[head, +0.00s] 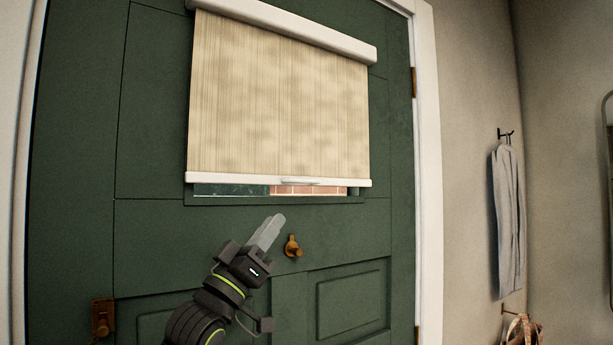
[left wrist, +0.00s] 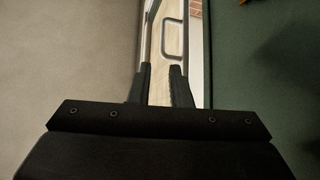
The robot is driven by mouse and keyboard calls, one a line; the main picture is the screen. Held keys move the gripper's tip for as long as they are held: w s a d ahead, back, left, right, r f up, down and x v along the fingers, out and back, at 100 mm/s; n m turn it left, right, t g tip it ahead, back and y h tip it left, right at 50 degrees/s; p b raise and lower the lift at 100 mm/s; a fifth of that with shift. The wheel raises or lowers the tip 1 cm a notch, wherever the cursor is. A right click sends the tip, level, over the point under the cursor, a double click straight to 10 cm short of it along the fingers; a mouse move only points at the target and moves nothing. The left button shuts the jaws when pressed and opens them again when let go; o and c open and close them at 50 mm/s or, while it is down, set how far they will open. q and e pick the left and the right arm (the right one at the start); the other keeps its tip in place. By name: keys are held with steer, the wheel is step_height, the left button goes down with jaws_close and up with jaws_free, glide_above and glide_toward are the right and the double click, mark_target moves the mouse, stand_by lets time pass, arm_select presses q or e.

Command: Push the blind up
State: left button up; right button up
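The blind (head: 275,95) hangs on a green door, pulled down over most of the door's window. Its white bottom bar (head: 225,179) has a small pull handle (head: 300,181) near the middle. A thin strip of window shows below the bar. My left gripper (head: 276,224) is below the bar, its fingers pointing up toward the handle and apparently apart from it. In the left wrist view a gap shows between the two fingers (left wrist: 160,72), with nothing held. The handle (left wrist: 172,40) shows ahead of them there. My right gripper is not in view.
A brass knob (head: 292,246) sticks out of the door just right of my left gripper. A brass latch (head: 103,318) is at lower left. A grey garment (head: 507,215) hangs on the right wall. The door in front of the window is otherwise clear.

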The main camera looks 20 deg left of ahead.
mark_target(307, 182)
arm_select(q)
steer(key=p+x, duration=0.3)
steer(key=x, duration=0.9)
steer(key=shift+w+f, duration=0.2)
steer(key=shift+w+d+r+p, duration=0.15)
steer(key=shift+w+r+p, duration=0.2)
steer(key=shift+w+p, duration=0.1)
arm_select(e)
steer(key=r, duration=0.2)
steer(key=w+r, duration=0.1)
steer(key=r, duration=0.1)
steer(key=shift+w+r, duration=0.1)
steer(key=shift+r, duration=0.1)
arm_select(q)
steer(key=shift+w, duration=0.1)
jaws_close()
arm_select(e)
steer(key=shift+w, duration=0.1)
